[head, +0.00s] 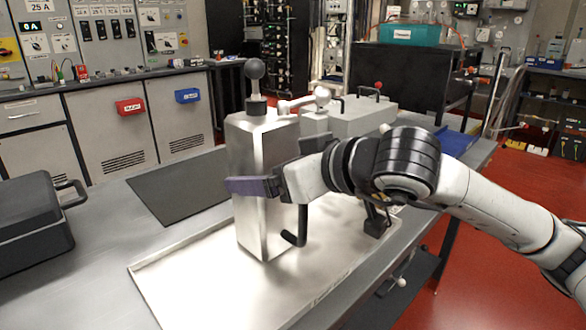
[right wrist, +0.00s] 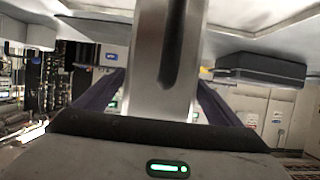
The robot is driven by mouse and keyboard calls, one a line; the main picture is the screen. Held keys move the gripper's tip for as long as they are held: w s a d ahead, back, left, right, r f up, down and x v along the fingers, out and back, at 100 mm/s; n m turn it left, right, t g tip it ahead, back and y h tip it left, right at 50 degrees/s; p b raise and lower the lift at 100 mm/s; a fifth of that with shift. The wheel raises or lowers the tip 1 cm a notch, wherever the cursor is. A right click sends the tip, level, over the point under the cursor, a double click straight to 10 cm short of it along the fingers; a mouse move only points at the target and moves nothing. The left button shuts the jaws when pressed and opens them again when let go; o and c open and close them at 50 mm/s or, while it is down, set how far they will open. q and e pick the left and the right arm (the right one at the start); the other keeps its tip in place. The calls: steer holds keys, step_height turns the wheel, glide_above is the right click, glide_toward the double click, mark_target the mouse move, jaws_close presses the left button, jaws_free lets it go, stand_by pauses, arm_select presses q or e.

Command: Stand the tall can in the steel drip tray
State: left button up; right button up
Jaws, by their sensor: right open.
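The tall can (head: 250,150) is a square silver metal can with a black ball knob on top and a black handle low on its right side. It stands upright in the steel drip tray (head: 185,290), a shallow bright metal tray on the bench. My right gripper (head: 250,186) is around the can at mid height, with one purple finger across its front. In the right wrist view the can (right wrist: 150,50) is between the two fingers, with gaps on both sides, so the gripper (right wrist: 160,85) is open. The far finger is hidden in the head view. My left gripper is out of view.
A black case (head: 35,220) lies at the bench's left, and a dark mat (head: 180,187) lies behind the tray. A grey box with handles (head: 360,117) stands behind the can on the right. The tray's front left part is clear.

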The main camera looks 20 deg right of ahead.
steer(key=b+v, duration=0.1)
steer(key=v, duration=0.9)
steer(key=shift+s, duration=0.25)
